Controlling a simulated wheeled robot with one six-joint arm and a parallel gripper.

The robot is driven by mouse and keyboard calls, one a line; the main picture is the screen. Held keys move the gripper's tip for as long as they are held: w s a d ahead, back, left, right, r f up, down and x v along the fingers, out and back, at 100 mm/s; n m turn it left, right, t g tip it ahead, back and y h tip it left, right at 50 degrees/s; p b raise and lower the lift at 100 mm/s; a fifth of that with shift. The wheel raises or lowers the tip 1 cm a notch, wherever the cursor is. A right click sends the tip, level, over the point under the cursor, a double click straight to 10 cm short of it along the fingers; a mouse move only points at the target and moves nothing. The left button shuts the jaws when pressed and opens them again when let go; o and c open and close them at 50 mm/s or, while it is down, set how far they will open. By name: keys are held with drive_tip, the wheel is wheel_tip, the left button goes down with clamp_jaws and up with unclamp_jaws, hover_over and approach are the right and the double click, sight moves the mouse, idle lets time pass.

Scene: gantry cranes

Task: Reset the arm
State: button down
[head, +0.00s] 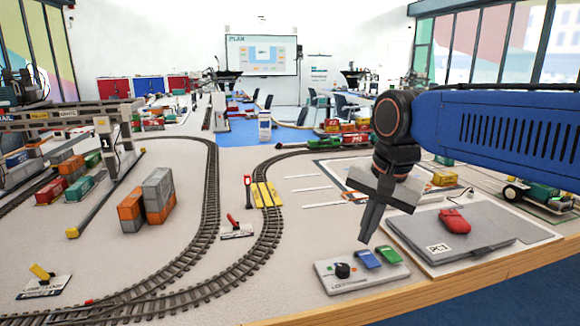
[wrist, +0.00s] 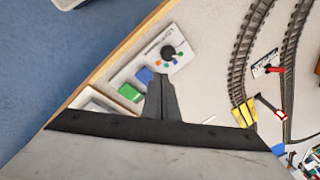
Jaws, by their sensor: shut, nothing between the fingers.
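My blue arm (head: 500,128) reaches in from the right in the head view. My gripper (head: 366,240) points down, shut and empty, above the table behind the control box. Its dark fingers (wrist: 160,80) also show together in the wrist view, with nothing between them. The control box (head: 350,284) has a black knob, a blue switch (head: 367,259) and a green switch (head: 389,254). It appears in the wrist view (wrist: 150,48) too, past the fingertips. I cannot tell the exact height of the fingertips over the table.
Train tracks (head: 262,220) curve across the table. A red signal (head: 248,192) and stacked containers (head: 158,195) stand left. The wooden table edge (head: 440,288) runs along the front.

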drive_tip(key=s+d+f+n+t+h, duration=0.1)
drive_tip(key=s+d+f+n, duration=0.5)
drive_tip(key=s+d+f, duration=0.7)
drive_tip(key=shift+s+f+n+t, duration=0.4)
drive_tip(key=shift+s+f+t, duration=0.2)
drive_tip(key=shift+f, duration=0.2)
